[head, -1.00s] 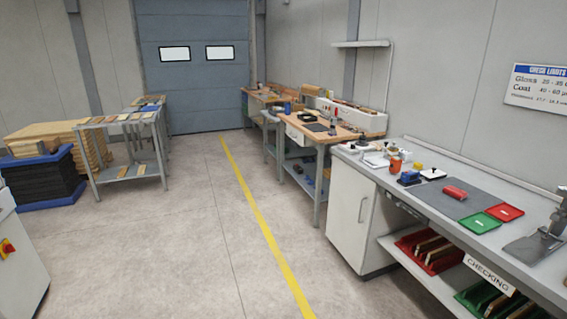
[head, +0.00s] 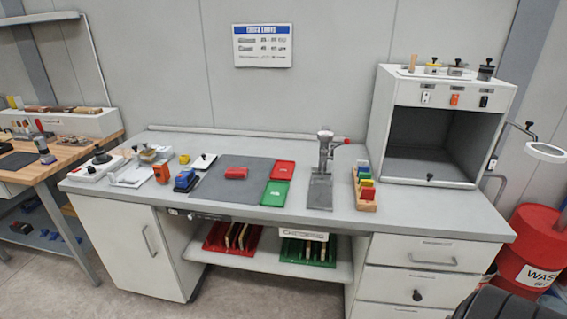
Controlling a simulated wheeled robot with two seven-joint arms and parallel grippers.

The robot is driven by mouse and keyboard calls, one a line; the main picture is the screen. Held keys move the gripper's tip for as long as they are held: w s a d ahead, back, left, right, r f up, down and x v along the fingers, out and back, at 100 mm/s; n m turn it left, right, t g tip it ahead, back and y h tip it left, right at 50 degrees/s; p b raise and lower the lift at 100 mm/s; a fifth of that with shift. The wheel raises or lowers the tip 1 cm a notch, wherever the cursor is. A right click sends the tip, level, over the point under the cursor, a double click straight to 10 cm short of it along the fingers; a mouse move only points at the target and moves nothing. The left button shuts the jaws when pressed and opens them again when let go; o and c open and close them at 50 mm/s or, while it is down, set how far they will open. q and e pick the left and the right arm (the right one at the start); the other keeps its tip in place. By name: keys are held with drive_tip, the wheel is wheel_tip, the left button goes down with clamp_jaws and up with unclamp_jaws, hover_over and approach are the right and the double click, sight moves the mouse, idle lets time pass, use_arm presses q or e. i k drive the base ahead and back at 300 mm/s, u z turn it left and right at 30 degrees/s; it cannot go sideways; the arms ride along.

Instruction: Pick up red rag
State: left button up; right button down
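A small folded red cloth-like item (head: 236,173), which looks like the red rag, lies on the dark grey mat (head: 216,188) on the grey workbench (head: 335,211). It is left of the bench's middle, and nothing covers it. Neither of my grippers shows in the head view, so where they stand relative to the red item cannot be seen.
Red (head: 283,170) and green (head: 275,194) trays lie right of the mat. A metal stand device (head: 322,172) and a rack of coloured cards (head: 366,190) stand further right. A blue object (head: 184,179) and an orange object (head: 161,172) stand left. A white cabinet box (head: 440,95) fills the right end.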

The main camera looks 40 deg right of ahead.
sight(241, 172)
drive_tip(key=z, duration=0.85)
drive_tip(key=i, duration=1.1)
drive_tip(key=z, duration=0.7)
